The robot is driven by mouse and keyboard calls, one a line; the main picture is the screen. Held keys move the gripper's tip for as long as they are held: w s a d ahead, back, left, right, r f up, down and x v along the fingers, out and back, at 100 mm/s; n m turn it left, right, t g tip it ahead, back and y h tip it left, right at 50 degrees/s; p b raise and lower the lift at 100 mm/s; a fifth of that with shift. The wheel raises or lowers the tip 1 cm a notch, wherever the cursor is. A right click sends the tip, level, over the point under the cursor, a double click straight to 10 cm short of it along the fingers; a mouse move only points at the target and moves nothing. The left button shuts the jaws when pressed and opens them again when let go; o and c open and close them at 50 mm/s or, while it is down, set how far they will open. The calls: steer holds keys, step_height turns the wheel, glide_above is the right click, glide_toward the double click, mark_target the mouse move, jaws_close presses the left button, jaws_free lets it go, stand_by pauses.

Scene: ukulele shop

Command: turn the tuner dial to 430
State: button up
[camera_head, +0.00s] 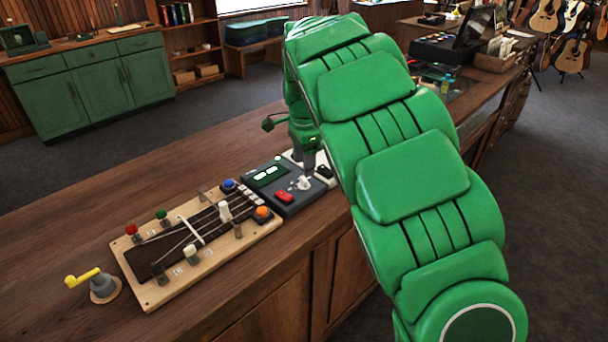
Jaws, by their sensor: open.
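The tuner (290,208) is a dark grey box on the wooden counter, with a small green-lit display (270,177) whose reading is too small to make out. A red switch (284,196) and a pale knob (303,184), which looks like the dial, sit on its top. My gripper (302,160) points down just behind the tuner's far right part and is open. My green arm reaches in from the lower right. The fingertips are small and partly hidden, and I cannot tell whether they touch anything.
Left of the tuner lies a wooden board (150,293) with a fretboard, coloured knobs and pegs. A yellow-handled crank (103,286) stands at its left. A white-based device (322,163) is close right of the tuner. The counter's left back (120,205) is clear.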

mark_target(304, 178)
step_height(304, 178, down, 5)
stand_by(0.3)
steer(key=c, duration=1)
steer(key=shift+c, duration=0.2)
